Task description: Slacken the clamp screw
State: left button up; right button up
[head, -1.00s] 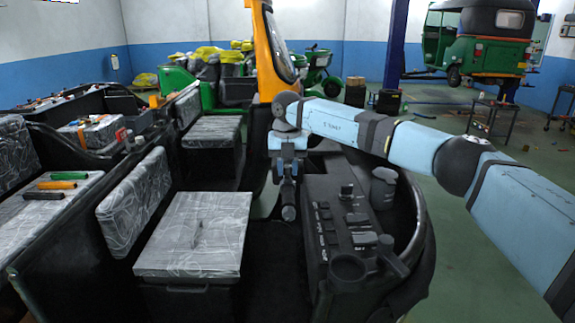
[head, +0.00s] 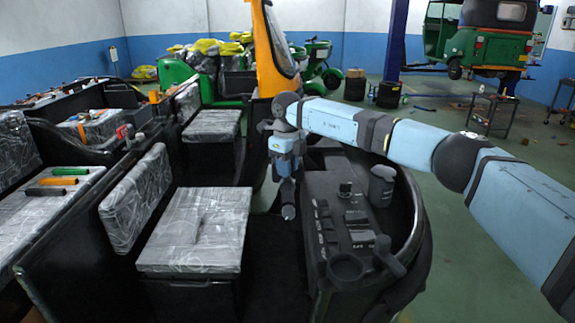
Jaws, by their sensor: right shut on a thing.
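My right arm comes in from the right, and its wrist hangs down beside the black dashboard console (head: 335,222). My right gripper (head: 288,208) points down at the console's left edge. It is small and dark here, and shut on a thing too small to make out. I cannot pick out the clamp screw in this view; the wrist and gripper may hide it. My left gripper is not in view.
The console carries levers, switches and a round cup holder (head: 345,267). Left of the gripper are plastic-wrapped seats (head: 195,230). Screwdrivers with green, orange and black handles (head: 58,182) lie on the far-left seat. An orange pillar (head: 268,55) stands behind the wrist.

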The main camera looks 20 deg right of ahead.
jog(key=n, duration=0.6)
jog(key=shift+n, duration=0.3)
dwell(0.4)
jog(key=o, duration=0.9)
notch_tip(320, 180, up, 14)
jog(key=shift+f, duration=0.1)
